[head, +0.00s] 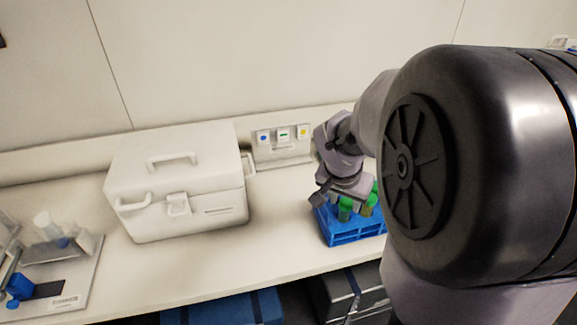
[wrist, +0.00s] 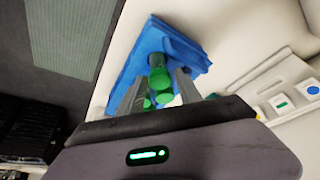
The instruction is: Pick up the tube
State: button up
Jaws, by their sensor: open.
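Several green-capped tubes stand in a blue rack (head: 352,238) on the bench, right of centre in the head view. One tube (head: 345,208) shows at the rack's front left, and another tube (head: 368,204) is to its right. My gripper (head: 340,196) is above the rack, close to the caps. In the wrist view my gripper (wrist: 160,88) is open, with its two fingers on either side of a green-capped tube (wrist: 158,72). More green shows just below that tube, near the fingers. The blue rack (wrist: 180,42) lies beyond. I cannot tell whether the fingers touch the tube.
A white lidded box (head: 178,185) stands left of the rack. A small panel with coloured buttons (head: 283,145) is behind, by the wall. A device with a blue part (head: 50,255) is at the far left. Bare bench lies between box and rack.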

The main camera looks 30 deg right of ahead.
aim_at(345, 203)
jog(key=b+x, duration=0.1)
jog(key=x, duration=0.3)
jog(key=shift+s+a+f, duration=0.1)
jog(key=shift+s+a, duration=0.05)
jog(key=shift+c, duration=0.8)
grip_shut()
